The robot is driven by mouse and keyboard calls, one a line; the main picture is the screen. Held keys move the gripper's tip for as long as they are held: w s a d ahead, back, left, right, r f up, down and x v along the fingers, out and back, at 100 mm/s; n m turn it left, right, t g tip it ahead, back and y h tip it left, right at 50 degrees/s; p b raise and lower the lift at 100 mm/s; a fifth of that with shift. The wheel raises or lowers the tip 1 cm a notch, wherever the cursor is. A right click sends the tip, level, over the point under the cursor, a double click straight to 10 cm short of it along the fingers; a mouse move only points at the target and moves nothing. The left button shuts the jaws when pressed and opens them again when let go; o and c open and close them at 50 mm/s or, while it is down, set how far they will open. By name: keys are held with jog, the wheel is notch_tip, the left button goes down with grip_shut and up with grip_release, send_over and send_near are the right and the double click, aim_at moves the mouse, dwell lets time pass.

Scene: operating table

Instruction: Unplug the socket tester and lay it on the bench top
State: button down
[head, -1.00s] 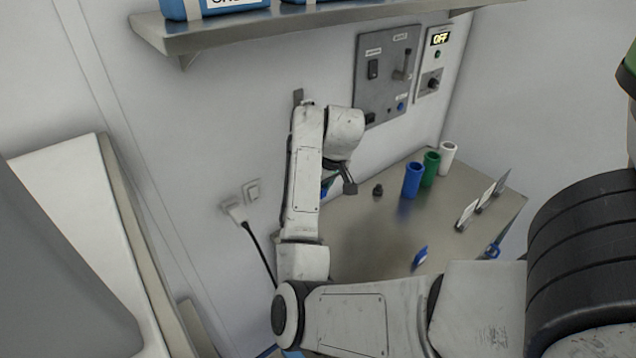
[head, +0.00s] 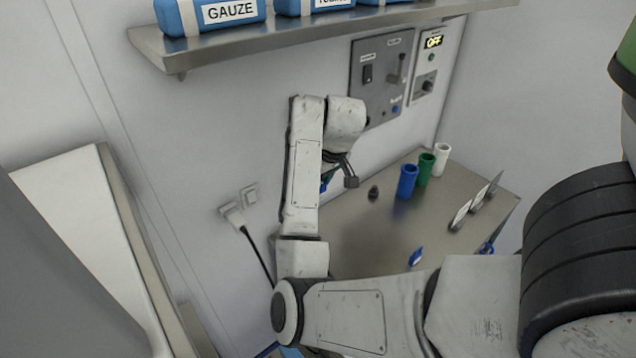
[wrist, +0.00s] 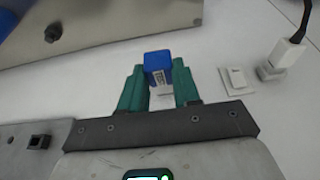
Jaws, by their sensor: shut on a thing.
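The socket tester (wrist: 158,62) is a small blue block with a pale label. In the wrist view my gripper (wrist: 160,82) has its green fingers shut on either side of it. A pale part (wrist: 163,92) shows between the fingers below the tester; I cannot tell whether the tester still sits in a socket. In the head view my arm hides most of the gripper, and only a bit of blue (head: 325,184) shows beside it, near the wall. The steel bench top (head: 365,230) lies to the right of and below my gripper.
Blue (head: 407,181), green (head: 425,169) and white (head: 441,159) cups stand at the bench's back. A black knob-like piece (head: 374,192) and a blue item (head: 416,257) lie on it. A corded plug (head: 232,214) and switch (head: 249,195) are on the wall. The middle of the bench is clear.

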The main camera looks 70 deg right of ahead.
jog(key=shift+w+v, duration=0.1)
jog(key=shift+v, duration=0.6)
jog(key=shift+w+v, duration=0.15)
jog(key=shift+v, duration=0.55)
jog(key=shift+s+r, duration=0.25)
jog(key=shift+r, duration=0.2)
jog(key=shift+s, duration=0.1)
